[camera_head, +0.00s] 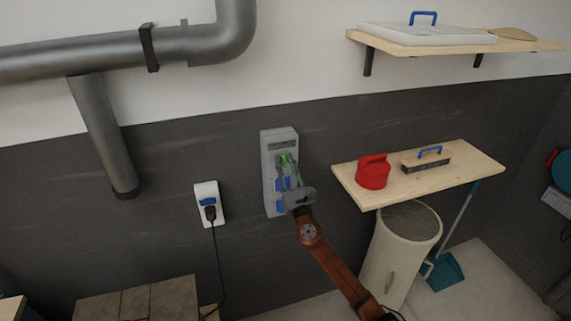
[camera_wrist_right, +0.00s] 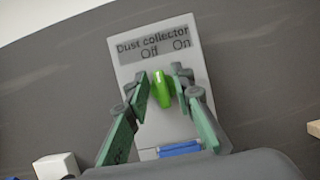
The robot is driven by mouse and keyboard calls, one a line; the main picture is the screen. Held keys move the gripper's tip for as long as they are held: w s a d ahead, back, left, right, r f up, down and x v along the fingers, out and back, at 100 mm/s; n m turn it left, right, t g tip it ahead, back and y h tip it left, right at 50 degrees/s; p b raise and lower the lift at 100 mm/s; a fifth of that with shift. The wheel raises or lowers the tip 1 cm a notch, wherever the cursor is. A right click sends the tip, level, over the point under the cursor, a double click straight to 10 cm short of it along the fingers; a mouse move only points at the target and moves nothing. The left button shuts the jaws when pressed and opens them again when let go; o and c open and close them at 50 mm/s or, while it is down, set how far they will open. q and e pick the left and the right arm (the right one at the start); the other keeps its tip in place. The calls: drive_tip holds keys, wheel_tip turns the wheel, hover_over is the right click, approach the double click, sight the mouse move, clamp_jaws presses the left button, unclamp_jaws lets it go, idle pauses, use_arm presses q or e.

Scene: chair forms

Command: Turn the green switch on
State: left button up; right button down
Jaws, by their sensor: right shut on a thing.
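The green switch (camera_wrist_right: 161,88) sits on a grey panel (camera_wrist_right: 190,128) marked "Dust collector", with "Off" at left and "On" at right. Its upper end leans slightly left, below the "Off" mark. My right gripper (camera_wrist_right: 163,86) has one finger on each side of the switch and is shut on it. In the head view the right gripper (camera_head: 289,168) reaches up to the panel (camera_head: 269,152) on the dark wall and partly hides the switch (camera_head: 284,159). Blue parts show lower on the panel. My left gripper is not in view.
A wall socket (camera_head: 204,190) with a black plug is left of the panel. At right, a wooden shelf (camera_head: 477,167) holds a red container (camera_head: 373,174) and a brush (camera_head: 426,163). A beige bin (camera_head: 388,252) stands below. A grey pipe (camera_head: 100,130) runs at upper left.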

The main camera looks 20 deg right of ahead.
drive_tip(key=shift+f+m, duration=0.1)
drive_tip(key=shift+m, duration=0.2)
drive_tip(key=m+h, duration=0.2)
drive_tip(key=m, duration=0.1)
drive_tip(key=m+h, duration=0.1)
drive_tip(key=m, duration=0.2)
drive_tip(key=shift+m+g+h, duration=0.3)
drive_tip(key=shift+h, duration=0.1)
drive_tip(key=shift+d+f+m+g+h+p, duration=0.1)
drive_tip(key=shift+m+g+h+p, duration=0.65)
drive_tip(key=shift+m, duration=1.75)
drive_tip(key=shift+d+f+m+g+h+p, duration=0.1)
drive_tip(key=shift+m+g+h+p, duration=0.6)
drive_tip(key=shift+m, duration=1.8)
drive_tip(key=shift+f+m+g+h+p, duration=0.1)
drive_tip(key=shift+m+g+h+p, duration=0.15)
drive_tip(key=shift+m+g+p, duration=1.6)
drive_tip(key=shift+m+t+b, duration=0.45)
drive_tip(key=shift+m+t, duration=0.25)
drive_tip(key=shift+m, duration=0.05)
